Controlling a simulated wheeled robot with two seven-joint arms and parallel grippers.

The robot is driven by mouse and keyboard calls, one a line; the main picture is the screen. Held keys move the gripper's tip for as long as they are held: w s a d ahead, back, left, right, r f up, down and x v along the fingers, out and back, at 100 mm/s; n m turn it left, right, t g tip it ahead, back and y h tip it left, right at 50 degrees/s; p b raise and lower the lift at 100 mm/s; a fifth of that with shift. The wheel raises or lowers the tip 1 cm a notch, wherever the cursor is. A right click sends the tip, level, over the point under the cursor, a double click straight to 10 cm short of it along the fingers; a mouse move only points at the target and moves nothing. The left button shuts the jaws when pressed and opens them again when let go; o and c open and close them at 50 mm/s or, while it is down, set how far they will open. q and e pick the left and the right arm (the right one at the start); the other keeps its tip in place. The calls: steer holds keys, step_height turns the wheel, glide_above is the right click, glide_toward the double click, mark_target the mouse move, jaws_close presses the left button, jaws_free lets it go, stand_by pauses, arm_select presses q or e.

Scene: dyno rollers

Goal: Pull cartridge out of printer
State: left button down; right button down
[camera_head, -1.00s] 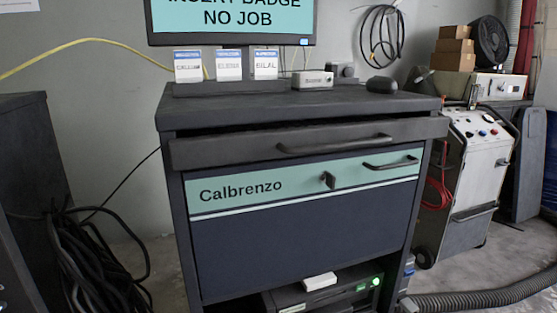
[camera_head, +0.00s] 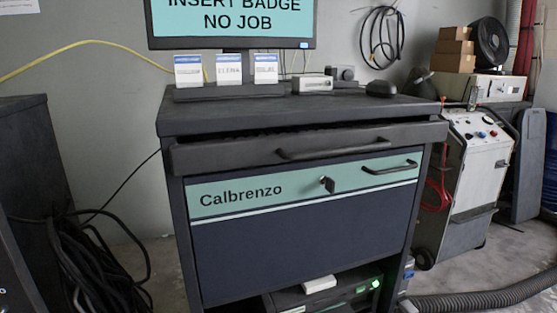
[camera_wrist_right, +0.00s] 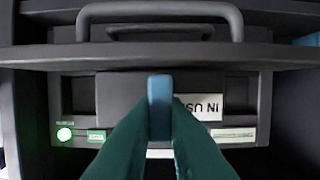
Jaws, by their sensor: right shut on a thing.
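The printer (camera_head: 350,290) sits on the low shelf of the dark cabinet, with a lit green light at its right and a white piece (camera_head: 320,284) on top. My right gripper (camera_wrist_right: 160,125) is shut on a narrow blue piece (camera_wrist_right: 160,95) in front of the printer's middle. I cannot tell whether this piece belongs to the cartridge. The cartridge is not clearly distinguishable. My left gripper is out of view.
The cabinet (camera_head: 300,245) has a drawer handle (camera_head: 333,148) and a key (camera_head: 327,184) in its teal band. In the wrist view a dark bar handle (camera_wrist_right: 160,12) lies close by. A grey hose (camera_head: 490,298) and black cables (camera_head: 100,270) lie on either side.

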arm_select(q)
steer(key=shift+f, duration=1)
arm_select(e)
steer(key=shift+f+v, duration=0.15)
steer(key=shift+v, duration=0.7)
steer(key=shift+f+v, duration=0.1)
steer(key=shift+v, duration=0.8)
arm_select(q)
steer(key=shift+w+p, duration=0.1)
steer(key=shift+p, duration=0.2)
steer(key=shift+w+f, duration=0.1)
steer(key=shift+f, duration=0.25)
arm_select(e)
steer(key=shift+r, duration=0.15)
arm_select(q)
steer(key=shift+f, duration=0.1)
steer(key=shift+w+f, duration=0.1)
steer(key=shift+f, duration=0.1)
arm_select(e)
steer(key=shift+r, duration=0.1)
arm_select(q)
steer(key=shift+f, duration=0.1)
